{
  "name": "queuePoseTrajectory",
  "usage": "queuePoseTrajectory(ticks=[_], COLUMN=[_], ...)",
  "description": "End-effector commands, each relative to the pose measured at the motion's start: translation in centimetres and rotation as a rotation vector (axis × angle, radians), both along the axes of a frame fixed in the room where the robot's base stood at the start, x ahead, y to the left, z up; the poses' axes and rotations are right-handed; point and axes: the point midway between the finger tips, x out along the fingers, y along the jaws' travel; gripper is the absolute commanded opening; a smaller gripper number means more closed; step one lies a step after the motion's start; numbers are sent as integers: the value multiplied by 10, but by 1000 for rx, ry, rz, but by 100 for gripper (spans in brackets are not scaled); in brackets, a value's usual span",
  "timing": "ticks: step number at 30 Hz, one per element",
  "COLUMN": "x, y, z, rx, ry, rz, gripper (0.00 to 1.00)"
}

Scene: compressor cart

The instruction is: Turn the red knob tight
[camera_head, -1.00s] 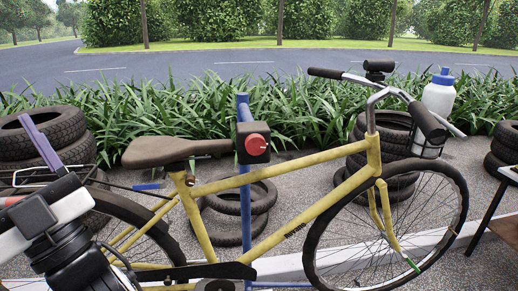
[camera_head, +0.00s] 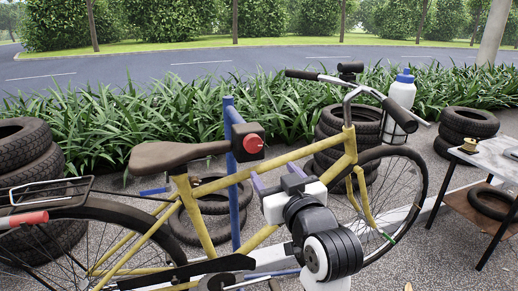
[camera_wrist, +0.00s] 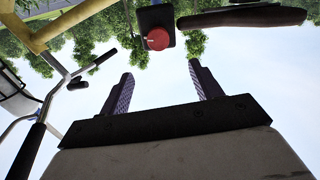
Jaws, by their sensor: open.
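The red knob (camera_head: 253,143) sits on the black clamp head (camera_head: 243,130) of a blue repair stand (camera_head: 236,180), which stands by the yellow bicycle (camera_head: 275,160). My gripper (camera_head: 272,182) is open and empty, in front of the bicycle frame, below and a little right of the knob. In the wrist view, the red knob (camera_wrist: 158,39) shows beyond the two purple fingers, roughly centred between them and apart from them. The open fingers (camera_wrist: 166,92) point toward it against the sky. Nothing is between the fingers.
The brown saddle (camera_head: 180,154) is left of the clamp, and the handlebar (camera_head: 345,80) is to the right with a white bottle (camera_head: 402,92). Tyre stacks (camera_head: 30,180) stand behind. Grass and a road lie beyond.

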Motion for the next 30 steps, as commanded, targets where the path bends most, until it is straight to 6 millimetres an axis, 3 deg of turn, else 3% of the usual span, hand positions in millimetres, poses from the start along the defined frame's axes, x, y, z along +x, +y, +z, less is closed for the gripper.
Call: queuePoseTrajectory(ticks=[8,21,30], x=[26,110,130], y=[6,34,40], z=[-1,0,-1], rx=[-1,-1,-1], ry=[11,9,7], rz=[0,-1,-2], gripper=[64,64,64])
